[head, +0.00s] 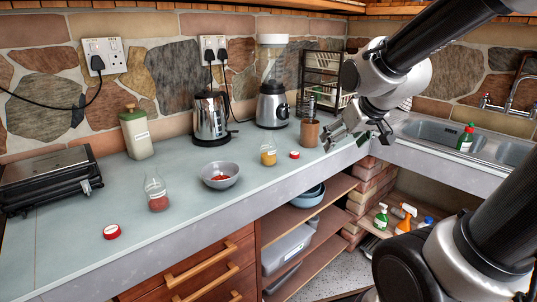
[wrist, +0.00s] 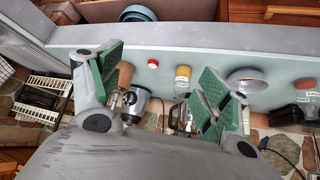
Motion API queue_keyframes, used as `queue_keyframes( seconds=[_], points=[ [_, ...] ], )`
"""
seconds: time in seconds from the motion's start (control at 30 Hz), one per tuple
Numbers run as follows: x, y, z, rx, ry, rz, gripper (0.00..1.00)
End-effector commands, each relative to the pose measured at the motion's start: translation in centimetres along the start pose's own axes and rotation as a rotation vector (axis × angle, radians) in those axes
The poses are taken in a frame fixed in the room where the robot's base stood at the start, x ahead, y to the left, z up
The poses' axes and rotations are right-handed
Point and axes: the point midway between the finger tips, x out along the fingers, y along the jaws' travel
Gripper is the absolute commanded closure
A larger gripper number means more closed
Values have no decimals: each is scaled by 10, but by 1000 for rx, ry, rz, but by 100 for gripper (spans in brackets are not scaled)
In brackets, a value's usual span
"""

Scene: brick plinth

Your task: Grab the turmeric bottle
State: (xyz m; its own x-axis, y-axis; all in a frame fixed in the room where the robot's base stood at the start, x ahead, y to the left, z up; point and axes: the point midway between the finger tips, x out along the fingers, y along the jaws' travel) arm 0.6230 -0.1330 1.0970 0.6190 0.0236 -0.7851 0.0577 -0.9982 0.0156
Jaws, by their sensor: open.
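The turmeric bottle (head: 268,153) is a small clear jar of yellow powder with a pale label. It stands upright and open-topped on the counter, between the grey bowl and a red lid (head: 294,155). In the wrist view the yellow bottle (wrist: 183,73) shows between my two fingers, farther off and nearer the right finger. My gripper (head: 352,138) is open and empty, to the right of the bottle and clear of it, above the counter's front edge near the wooden cup. Its green-padded fingers (wrist: 160,65) are spread wide in the wrist view.
A grey bowl (head: 220,175) with red contents stands left of the bottle. A jar of reddish powder (head: 157,193) is farther left. A wooden cup (head: 310,132) holding utensils, a blender (head: 272,105) and a kettle (head: 210,118) stand nearby. The sink (head: 440,132) is at right.

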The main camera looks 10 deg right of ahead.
Motion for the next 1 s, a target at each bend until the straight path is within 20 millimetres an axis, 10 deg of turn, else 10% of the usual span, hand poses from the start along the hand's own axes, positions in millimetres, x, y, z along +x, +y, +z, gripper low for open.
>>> queue_keyframes(
  seconds=[0.23, 0.5, 1.0],
  points=[
    [117, -28, -69, -59, 288, -47, 23],
    [203, -71, -87, -91, 621, -129, 23],
    [236, -101, -74, -80, 904, -203, 23]
  ],
)
